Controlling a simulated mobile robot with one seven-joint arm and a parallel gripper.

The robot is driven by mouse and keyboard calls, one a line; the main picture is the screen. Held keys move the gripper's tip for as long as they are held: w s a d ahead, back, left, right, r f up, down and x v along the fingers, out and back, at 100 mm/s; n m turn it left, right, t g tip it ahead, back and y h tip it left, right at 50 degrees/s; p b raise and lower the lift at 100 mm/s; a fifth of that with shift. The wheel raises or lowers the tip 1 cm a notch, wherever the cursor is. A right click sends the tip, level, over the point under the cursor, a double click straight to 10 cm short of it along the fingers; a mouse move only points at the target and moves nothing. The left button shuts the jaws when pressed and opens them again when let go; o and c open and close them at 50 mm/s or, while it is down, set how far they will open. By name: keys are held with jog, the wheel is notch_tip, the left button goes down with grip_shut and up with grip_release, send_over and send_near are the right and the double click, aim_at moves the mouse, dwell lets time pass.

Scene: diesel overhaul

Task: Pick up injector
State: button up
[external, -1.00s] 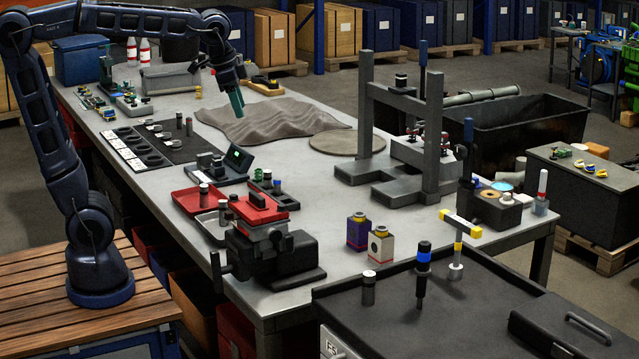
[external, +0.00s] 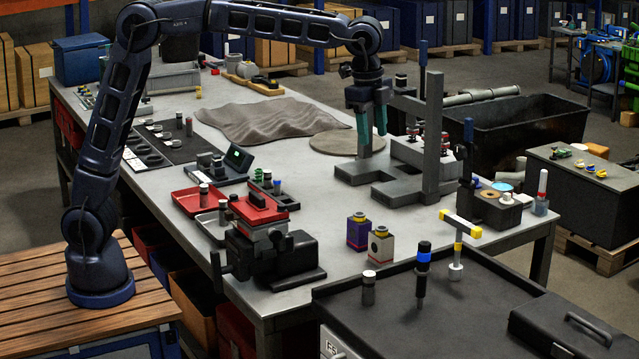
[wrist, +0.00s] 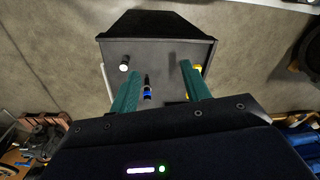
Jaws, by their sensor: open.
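My gripper (external: 371,142) is open and empty, with its two green fingers pointing down above the workbench by the grey press frame. In the wrist view my gripper (wrist: 160,72) has its fingers spread over the distant black cart top. A dark upright piece with a blue band (external: 423,272), possibly the injector, stands on that cart top. It shows between the fingers in the wrist view (wrist: 147,90). A grey cylinder with a white top (external: 369,289) stands to its left. I cannot tell for certain which piece is the injector.
The press frame (external: 436,150) stands upright close to my gripper. Two bottles (external: 380,246) and a vise (external: 268,262) stand on the bench's near end. A black case (external: 560,330) lies at the cart's right.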

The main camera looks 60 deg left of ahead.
jog(key=d+f+m, duration=0.2)
jog(key=d+f, duration=0.2)
jog(key=d, duration=0.7)
jog(key=m+g, duration=0.1)
jog(key=m, duration=0.2)
send_near(425, 243)
jog(key=shift+w+a, duration=0.1)
jog(key=shift+w, duration=0.2)
jog(key=shift+f, duration=0.3)
notch_tip(425, 243, down, 5)
jog(key=shift+s+f, duration=0.1)
jog(key=shift+s+d+f, duration=0.1)
jog(key=shift+d+f, duration=0.05)
jog(key=shift+f, duration=1.15)
jog(key=shift+s+d+f, duration=0.1)
jog(key=shift+d+f, duration=0.05)
jog(key=shift+f, duration=1.15)
jog(key=shift+c, duration=0.2)
grip_shut()
